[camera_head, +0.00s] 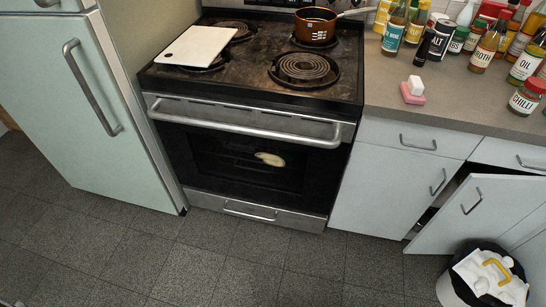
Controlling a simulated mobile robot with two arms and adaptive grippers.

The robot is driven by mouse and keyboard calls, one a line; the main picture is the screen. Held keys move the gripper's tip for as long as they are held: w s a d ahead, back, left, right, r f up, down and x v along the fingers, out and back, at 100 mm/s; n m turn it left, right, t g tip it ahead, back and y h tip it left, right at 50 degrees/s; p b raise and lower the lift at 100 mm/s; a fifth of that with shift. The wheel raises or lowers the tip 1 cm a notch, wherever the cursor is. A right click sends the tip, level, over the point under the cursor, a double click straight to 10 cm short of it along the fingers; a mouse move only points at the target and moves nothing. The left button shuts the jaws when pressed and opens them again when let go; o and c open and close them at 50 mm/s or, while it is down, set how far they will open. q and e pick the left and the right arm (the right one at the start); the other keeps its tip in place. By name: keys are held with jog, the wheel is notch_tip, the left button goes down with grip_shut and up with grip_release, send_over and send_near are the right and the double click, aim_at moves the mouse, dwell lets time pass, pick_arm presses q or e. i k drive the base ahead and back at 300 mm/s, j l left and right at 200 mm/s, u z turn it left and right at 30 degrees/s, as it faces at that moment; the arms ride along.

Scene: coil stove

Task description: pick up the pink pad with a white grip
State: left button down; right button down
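The pink pad (412,98) lies on the grey counter just right of the stove, near the counter's front edge. Its white grip (415,85) stands on top of it. Nothing touches the pad from above.
A copper pot (316,27) and white board (196,46) sit on the stove (250,75). A cabinet door (477,212) hangs open above a bin (452,290).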

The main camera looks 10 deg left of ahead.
aim_at(412, 90)
jog(key=i+j+z, duration=0.55)
jog(key=j, duration=0.4)
jog(key=i, duration=0.05)
